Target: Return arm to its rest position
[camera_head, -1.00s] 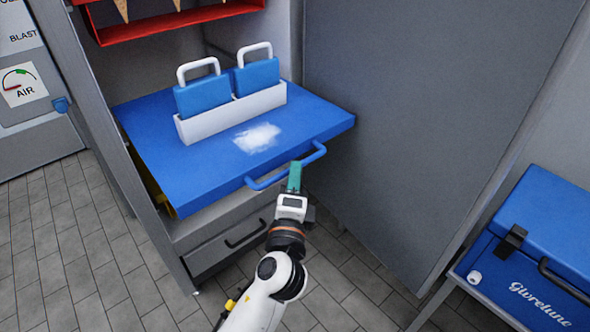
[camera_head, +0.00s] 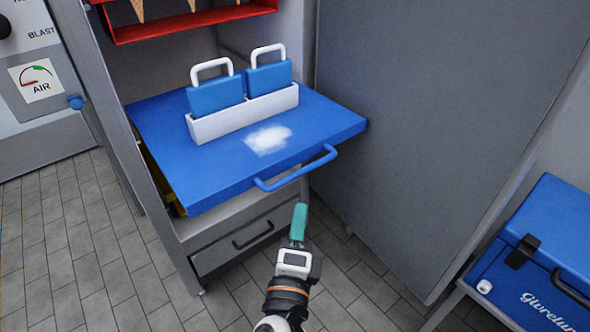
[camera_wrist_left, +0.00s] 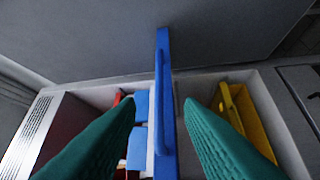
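My left gripper (camera_head: 299,224) has teal fingers and hangs in front of the cabinet, below and in front of the blue handle (camera_head: 296,170). In the left wrist view its two fingers (camera_wrist_left: 160,102) stand apart with nothing held. The blue pulled-out drawer (camera_head: 200,180) shows edge-on between the fingers in that view (camera_wrist_left: 164,60), but farther off. The handle looks free of the gripper. My right gripper is in neither view.
A white holder (camera_head: 245,115) with two blue white-handled blocks stands on the drawer beside a white frosty patch (camera_head: 268,139). A grey door (camera_head: 410,130) stands open at the right. A blue chest (camera_head: 545,245) is at the far right. Tiled floor is clear at lower left.

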